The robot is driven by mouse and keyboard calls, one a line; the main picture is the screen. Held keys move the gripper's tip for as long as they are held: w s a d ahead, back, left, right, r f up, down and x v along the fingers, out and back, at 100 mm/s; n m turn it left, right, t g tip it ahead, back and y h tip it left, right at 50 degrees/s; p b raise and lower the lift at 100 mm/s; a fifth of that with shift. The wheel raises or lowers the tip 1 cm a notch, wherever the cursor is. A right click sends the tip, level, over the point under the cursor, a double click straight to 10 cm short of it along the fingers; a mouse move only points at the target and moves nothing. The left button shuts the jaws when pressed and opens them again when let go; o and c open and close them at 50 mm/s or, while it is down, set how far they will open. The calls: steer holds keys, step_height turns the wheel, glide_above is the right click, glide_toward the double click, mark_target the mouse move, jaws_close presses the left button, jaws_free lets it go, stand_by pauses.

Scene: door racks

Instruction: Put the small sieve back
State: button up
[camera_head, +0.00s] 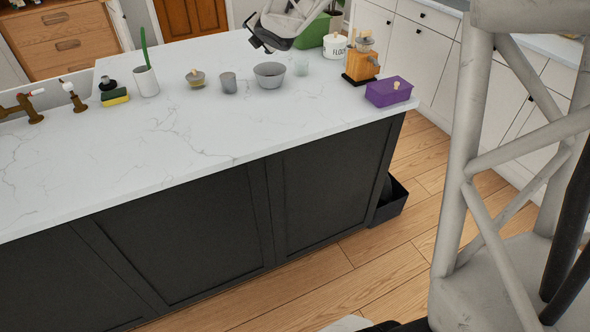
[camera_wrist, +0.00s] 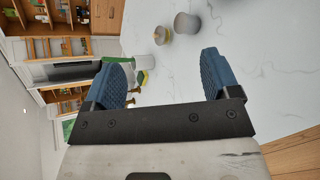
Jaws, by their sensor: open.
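I cannot make out a small sieve for certain in either view. A grey bowl (camera_head: 269,75) stands on the white counter (camera_head: 190,130) beside a grey cup (camera_head: 228,83); I cannot tell whether the bowl is a sieve. My gripper (camera_head: 262,42) is above the far side of the counter, behind the bowl in the picture. In the wrist view my gripper (camera_wrist: 165,76) has its two blue pads wide apart with nothing between them. The grey cup (camera_wrist: 187,24) shows beyond the pads.
A lidded jar (camera_head: 195,79), a white pot (camera_head: 146,82) with a green stem and a sponge (camera_head: 114,97) stand left. A wooden grinder (camera_head: 361,63), a flour canister (camera_head: 334,46) and a purple box (camera_head: 388,92) stand right. The counter's front is clear. A black bin (camera_head: 391,205) is on the floor.

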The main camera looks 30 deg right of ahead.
steer(key=s+a+f+m+g, duration=0.2)
steer(key=s+m, duration=0.6)
steer(key=s, duration=0.7)
steer(key=s+a+f+m+g, duration=0.2)
steer(key=s+a+m+g, duration=0.2)
steer(key=s, duration=1.1)
steer(key=s+a+f+m+g, duration=0.1)
steer(key=s+a+m+g, duration=0.3)
steer(key=s+m, duration=0.8)
steer(key=s+a, duration=0.2)
steer(key=s, duration=0.2)
steer(key=shift+f, duration=0.4)
